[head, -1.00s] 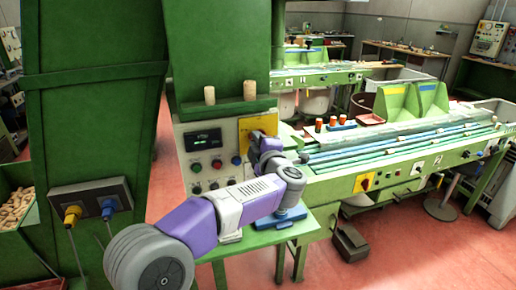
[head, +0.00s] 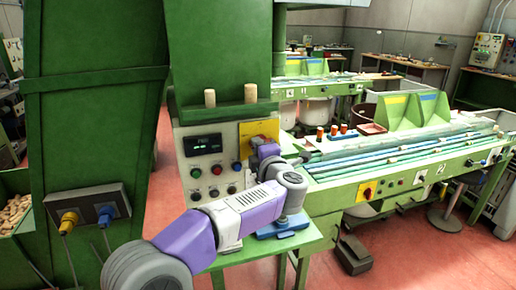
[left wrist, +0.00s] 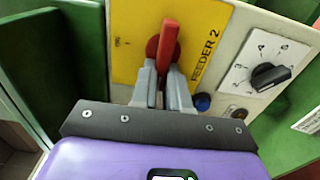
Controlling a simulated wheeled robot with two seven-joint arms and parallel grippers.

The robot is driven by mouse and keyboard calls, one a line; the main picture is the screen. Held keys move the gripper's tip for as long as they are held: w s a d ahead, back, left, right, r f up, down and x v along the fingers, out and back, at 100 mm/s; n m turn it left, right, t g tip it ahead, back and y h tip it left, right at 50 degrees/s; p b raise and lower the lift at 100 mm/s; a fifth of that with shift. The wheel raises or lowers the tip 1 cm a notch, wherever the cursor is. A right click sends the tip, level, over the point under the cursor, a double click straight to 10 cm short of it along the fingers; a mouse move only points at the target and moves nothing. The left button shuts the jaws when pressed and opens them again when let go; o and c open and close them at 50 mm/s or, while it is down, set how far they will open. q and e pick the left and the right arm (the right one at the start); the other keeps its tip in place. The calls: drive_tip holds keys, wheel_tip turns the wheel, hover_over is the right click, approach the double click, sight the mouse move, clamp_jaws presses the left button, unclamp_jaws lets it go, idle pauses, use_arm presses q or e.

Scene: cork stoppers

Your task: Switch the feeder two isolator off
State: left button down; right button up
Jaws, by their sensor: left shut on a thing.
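The feeder two isolator is a red handle (left wrist: 168,42) on a round red base, set on a yellow plate (left wrist: 205,20) lettered "FEEDER 2". In the left wrist view my left gripper (left wrist: 163,78) has its two grey fingers on either side of the handle's lower part, shut on it. The handle's upper end stands out beyond the fingers, leaning slightly right. In the head view the yellow plate (head: 246,134) is on the control panel (head: 183,152), and my left gripper (head: 263,146) covers most of the isolator. My right gripper is not in view.
A black rotary knob (left wrist: 271,76) and a blue button (left wrist: 203,102) are close to the plate. Two corks (head: 250,93) stand on the ledge above the panel. A blue object (head: 284,228) lies on the green table below my forearm.

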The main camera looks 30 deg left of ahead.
use_arm(q)
drive_tip(key=c, duration=1.1)
unclamp_jaws()
drive_tip(key=v, duration=0.7)
drive_tip(key=shift+s+d, duration=0.2)
drive_tip(key=shift+s, duration=0.05)
